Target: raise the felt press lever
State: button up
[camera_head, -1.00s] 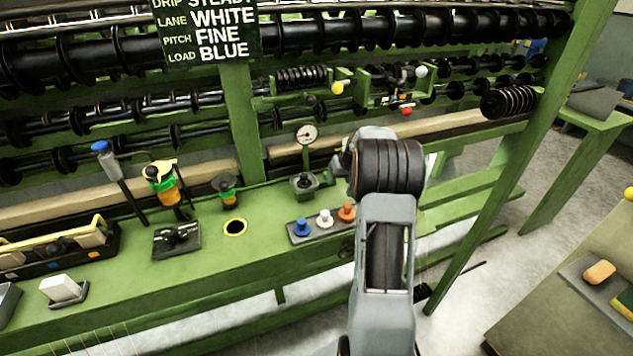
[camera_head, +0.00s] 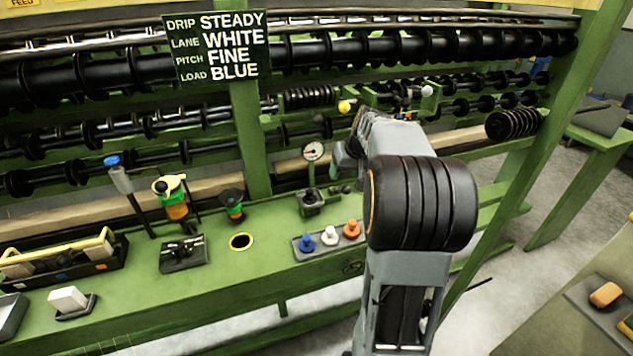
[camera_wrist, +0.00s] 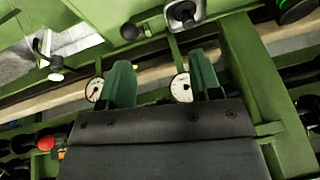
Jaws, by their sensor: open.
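I cannot tell for sure which part is the felt press lever. In the head view, a yellow knob (camera_head: 344,107) and a white knob (camera_head: 427,91) sit on the green frame above the bench, beyond my arm. In the wrist view, a red knob (camera_wrist: 46,143) shows at the lower left. My gripper (camera_wrist: 162,80) is open and empty, its two green fingers apart. A round white gauge (camera_wrist: 182,87) shows between the fingers, near the right one; another gauge (camera_wrist: 95,90) is beside the left finger. In the head view my arm hides the gripper and part of the frame.
A blue-topped lever (camera_head: 112,161) stands at the left of the green bench (camera_head: 215,285). Blue, white and orange buttons (camera_head: 330,236) sit on a plate at the front. A dial gauge (camera_head: 313,151) stands behind them. A sign (camera_head: 218,47) hangs above.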

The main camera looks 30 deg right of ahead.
jog(key=s+a+r+p, duration=0.1)
jog(key=s+a+r, duration=0.1)
jog(key=a, duration=0.4)
jog(key=s+a+r+n+p, duration=0.1)
jog(key=s+a+r+p, duration=0.1)
jog(key=s+a, duration=0.3)
jog(key=shift+a+r+g, duration=0.25)
jog(key=shift+a+g, duration=0.15)
jog(key=shift+a, duration=0.45)
